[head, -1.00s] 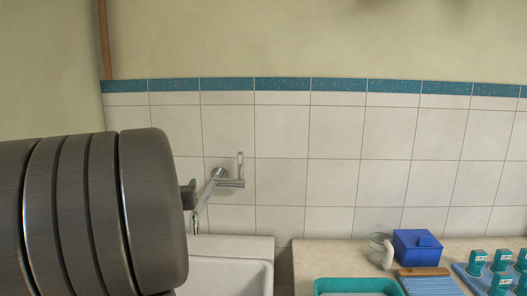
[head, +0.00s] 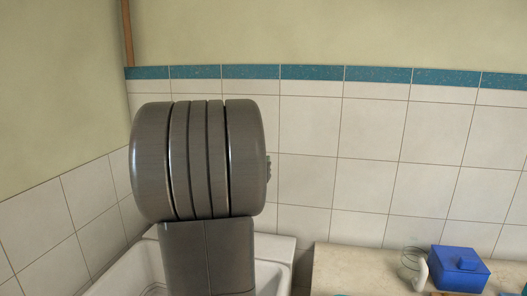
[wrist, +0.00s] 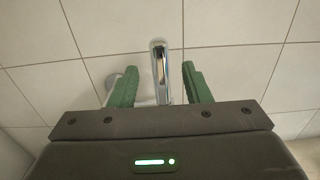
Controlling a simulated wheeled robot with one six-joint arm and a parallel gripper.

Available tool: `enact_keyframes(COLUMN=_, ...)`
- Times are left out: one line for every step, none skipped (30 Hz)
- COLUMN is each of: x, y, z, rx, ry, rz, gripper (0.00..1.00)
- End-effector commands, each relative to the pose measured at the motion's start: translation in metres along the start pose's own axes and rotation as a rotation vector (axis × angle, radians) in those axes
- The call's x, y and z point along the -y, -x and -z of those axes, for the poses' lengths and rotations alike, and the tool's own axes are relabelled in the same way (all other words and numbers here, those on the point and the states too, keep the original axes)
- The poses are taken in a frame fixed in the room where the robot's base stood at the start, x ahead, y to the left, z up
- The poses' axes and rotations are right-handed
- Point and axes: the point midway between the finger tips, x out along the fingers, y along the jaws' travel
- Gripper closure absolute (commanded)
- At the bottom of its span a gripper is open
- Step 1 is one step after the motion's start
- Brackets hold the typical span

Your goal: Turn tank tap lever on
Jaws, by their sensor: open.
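The chrome tap lever (wrist: 160,70) stands up between the two green fingers of my gripper (wrist: 158,88) in the wrist view. The fingers are apart, with a gap on each side of the lever; no contact shows. Part of the tap's round wall mount (wrist: 129,74) shows behind the left finger. The lower tap and spout are hidden by my gripper body. In the head view my arm covers the whole tap, and my gripper is almost wholly hidden behind it.
A white basin (head: 128,270) lies below my arm. To the right, a beige counter (head: 345,268) holds a blue lidded box (head: 458,268) and a clear cup with a pale handle (head: 414,264). The tiled wall (head: 375,150) is close behind the tap.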

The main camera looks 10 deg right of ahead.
Motion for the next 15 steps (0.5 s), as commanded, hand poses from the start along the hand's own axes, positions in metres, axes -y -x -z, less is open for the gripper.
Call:
enact_keyframes(x=0.000, y=-0.010, z=-0.001, rx=-0.002, ry=0.000, rz=0.001, gripper=0.56)
enact_keyframes(x=0.000, y=-0.015, z=-0.001, rx=-0.002, ry=0.000, rz=0.001, gripper=0.56)
enact_keyframes(x=0.000, y=-0.021, z=-0.001, rx=-0.002, ry=0.001, rz=0.000, gripper=0.56)
enact_keyframes(x=0.000, y=-0.027, z=-0.001, rx=-0.002, ry=0.001, rz=0.000, gripper=0.56)
enact_keyframes(x=0.000, y=-0.032, z=-0.002, rx=-0.002, ry=0.000, rz=0.000, gripper=0.56)
enact_keyframes(x=0.000, y=-0.038, z=-0.001, rx=-0.002, ry=0.000, rz=0.000, gripper=0.56)
enact_keyframes(x=0.000, y=-0.043, z=-0.001, rx=-0.002, ry=0.001, rz=0.000, gripper=0.56)
enact_keyframes(x=0.000, y=-0.047, z=-0.002, rx=-0.002, ry=0.001, rz=0.000, gripper=0.56)
enact_keyframes(x=0.000, y=-0.052, z=-0.001, rx=-0.002, ry=0.000, rz=0.000, gripper=0.56)
enact_keyframes(x=0.000, y=-0.056, z=-0.001, rx=-0.002, ry=-0.001, rz=0.000, gripper=0.56)
enact_keyframes(x=0.000, y=-0.059, z=-0.002, rx=-0.001, ry=-0.001, rz=0.000, gripper=0.56)
enact_keyframes(x=0.000, y=-0.064, z=-0.001, rx=-0.001, ry=0.000, rz=0.000, gripper=0.56)
enact_keyframes(x=0.000, y=-0.066, z=-0.001, rx=-0.001, ry=0.000, rz=0.000, gripper=0.56)
enact_keyframes(x=0.000, y=-0.069, z=-0.001, rx=-0.001, ry=0.000, rz=-0.001, gripper=0.56)
enact_keyframes(x=0.000, y=-0.071, z=-0.001, rx=0.000, ry=0.000, rz=-0.001, gripper=0.56)
